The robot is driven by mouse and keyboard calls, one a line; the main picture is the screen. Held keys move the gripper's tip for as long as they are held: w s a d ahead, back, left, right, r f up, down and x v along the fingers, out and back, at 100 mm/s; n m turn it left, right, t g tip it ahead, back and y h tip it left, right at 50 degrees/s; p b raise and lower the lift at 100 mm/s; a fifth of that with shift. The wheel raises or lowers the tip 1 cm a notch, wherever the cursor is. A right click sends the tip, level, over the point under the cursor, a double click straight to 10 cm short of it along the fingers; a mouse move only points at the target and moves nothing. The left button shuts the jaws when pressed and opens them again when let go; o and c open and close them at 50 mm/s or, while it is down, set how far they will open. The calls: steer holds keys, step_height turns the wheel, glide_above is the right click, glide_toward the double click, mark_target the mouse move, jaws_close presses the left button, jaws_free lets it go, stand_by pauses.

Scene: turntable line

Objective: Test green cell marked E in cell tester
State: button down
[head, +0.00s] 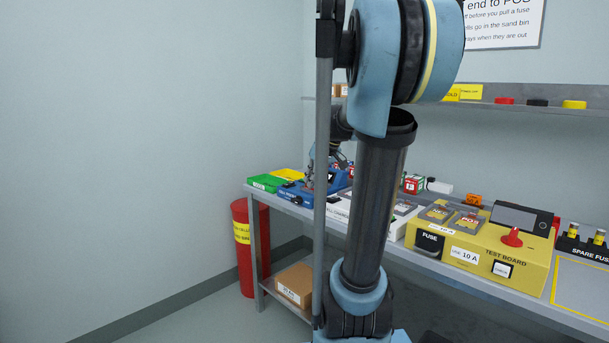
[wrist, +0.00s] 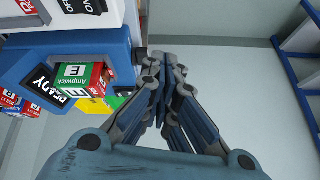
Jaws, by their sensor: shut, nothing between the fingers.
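A green cell with red on one side and a white label marked E (wrist: 72,72) sits at the tester beside that label. How deep it is seated I cannot tell. My gripper (wrist: 165,58) is shut and empty, its fingertips just right of the tester and apart from the cell.
Red cells (wrist: 12,100) show at the wrist view's left edge. A green tray (head: 266,183) lies left of the tester. The yellow test board (head: 480,262) stands farther right on the bench. A red bin (head: 245,250) stands by the bench's left end.

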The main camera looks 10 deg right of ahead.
steer(key=w+d+r+n+t, duration=0.1)
steer(key=w+d+r, duration=0.2)
steer(key=w, duration=0.8)
steer(key=w+d+r+n+t+y, duration=0.1)
steer(key=w+d+r, duration=0.2)
steer(key=w, duration=0.7)
steer(key=shift+w+d+n+y, duration=0.15)
steer(key=shift+w+n+y, duration=0.15)
steer(key=shift+w, duration=0.1)
steer(key=x, duration=1)
steer(key=shift+w, duration=0.25)
step_height(320, 180, down, 2)
steer(key=shift+s+f, duration=0.1)
steer(key=shift+f, duration=0.8)
